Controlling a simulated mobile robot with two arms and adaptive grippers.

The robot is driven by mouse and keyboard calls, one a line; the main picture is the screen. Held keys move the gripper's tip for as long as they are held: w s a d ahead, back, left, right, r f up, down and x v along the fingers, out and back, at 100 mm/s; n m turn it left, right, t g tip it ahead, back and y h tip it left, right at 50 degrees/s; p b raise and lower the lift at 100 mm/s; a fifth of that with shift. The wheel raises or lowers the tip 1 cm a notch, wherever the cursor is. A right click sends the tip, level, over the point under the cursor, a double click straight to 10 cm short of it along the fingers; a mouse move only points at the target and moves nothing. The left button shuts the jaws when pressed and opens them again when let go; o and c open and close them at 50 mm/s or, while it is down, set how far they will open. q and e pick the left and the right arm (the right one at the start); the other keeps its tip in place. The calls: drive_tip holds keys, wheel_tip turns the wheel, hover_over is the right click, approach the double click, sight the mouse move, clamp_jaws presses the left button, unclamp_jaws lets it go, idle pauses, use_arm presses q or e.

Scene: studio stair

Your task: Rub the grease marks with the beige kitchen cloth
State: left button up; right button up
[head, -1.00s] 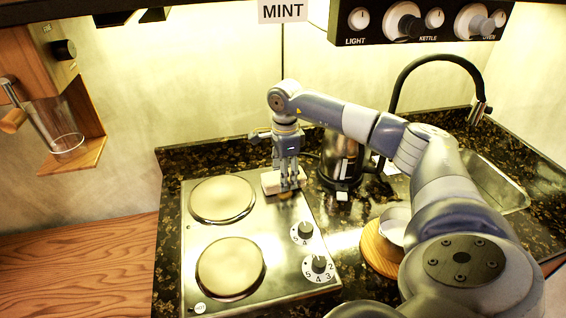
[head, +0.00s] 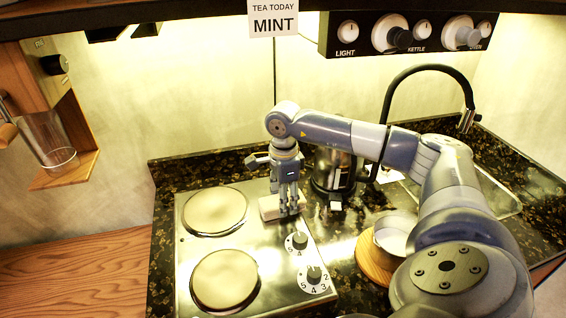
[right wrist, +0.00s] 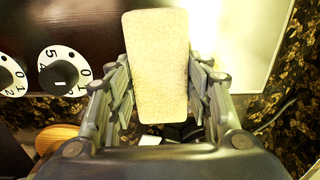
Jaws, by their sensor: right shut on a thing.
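The beige kitchen cloth (head: 268,208) is a folded pad at the right rear part of the steel hob (head: 240,239). It also shows in the right wrist view (right wrist: 158,65), as a pale, textured block. My right gripper (head: 289,212) points down and is shut on the cloth, with its fingers on both sides. The cloth looks to be at the hob's surface, but I cannot tell how firmly it touches. I see no clear grease mark now; the cloth and fingers hide the metal below them. My left gripper is not in view.
Two round hotplates (head: 215,211) lie left of the cloth, and hob knobs (head: 297,241) stand in front of it. A kettle (head: 333,172) stands close on the right. A white bowl (head: 394,236) on a wooden board and a black tap (head: 432,69) are further right.

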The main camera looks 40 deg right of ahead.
drive_tip(key=shift+w+d, duration=0.65)
drive_tip(key=shift+w, duration=0.5)
drive_tip(key=shift+w+d, duration=0.65)
drive_tip(key=shift+w, duration=0.55)
drive_tip(key=shift+w+d, duration=0.65)
drive_tip(key=shift+w, duration=0.5)
drive_tip(key=shift+r, duration=0.1)
drive_tip(key=shift+r+p, duration=2.15)
drive_tip(key=shift+r, duration=0.8)
wheel_tip(320, 180, up, 3)
drive_tip(key=shift+p, duration=1.25)
